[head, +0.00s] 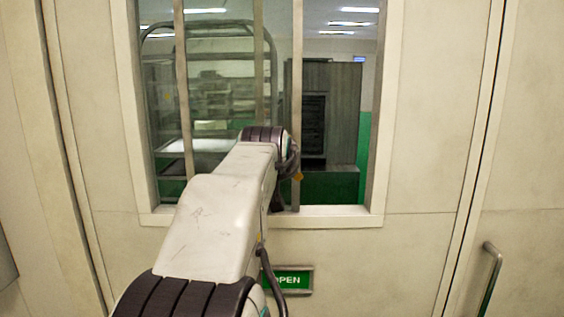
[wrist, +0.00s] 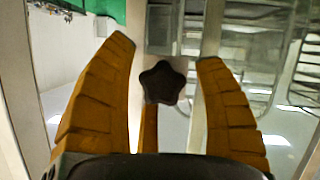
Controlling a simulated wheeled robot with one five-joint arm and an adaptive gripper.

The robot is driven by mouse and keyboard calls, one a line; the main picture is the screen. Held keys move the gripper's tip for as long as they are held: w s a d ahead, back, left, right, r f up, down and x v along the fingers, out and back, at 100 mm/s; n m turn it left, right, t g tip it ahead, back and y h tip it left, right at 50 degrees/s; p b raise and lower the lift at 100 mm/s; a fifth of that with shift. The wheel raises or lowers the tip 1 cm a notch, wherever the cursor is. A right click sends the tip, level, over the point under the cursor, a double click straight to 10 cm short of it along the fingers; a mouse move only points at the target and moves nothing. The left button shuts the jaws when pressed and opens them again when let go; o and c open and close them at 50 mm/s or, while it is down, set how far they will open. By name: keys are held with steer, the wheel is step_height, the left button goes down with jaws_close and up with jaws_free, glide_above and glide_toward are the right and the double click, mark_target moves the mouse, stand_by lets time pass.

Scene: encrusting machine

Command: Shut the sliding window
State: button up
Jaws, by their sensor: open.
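The sliding window (head: 297,60) is in a pale wall ahead in the head view. Its glass with upright bars covers the left and middle. The right part looks clearer, and I cannot tell for certain whether it is glazed. In the wrist view a dark star-shaped knob (wrist: 162,82) stands in front of an upright bar of the window. My gripper (wrist: 164,50) is open, with an orange finger on each side of the knob and visible gaps to both. In the head view my arm hides most of the gripper and the knob.
The pale window frame (head: 330,212) surrounds the opening. A green "OPEN" sign (head: 293,280) is below it, partly behind my arm. A metal handle (head: 490,278) is at the lower right. Racks (head: 225,95) and a grey cabinet (head: 335,105) stand beyond the window.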

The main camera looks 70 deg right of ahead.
steer(key=shift+a, duration=0.15)
steer(key=shift+f, duration=0.1)
steer(key=c, duration=1.2)
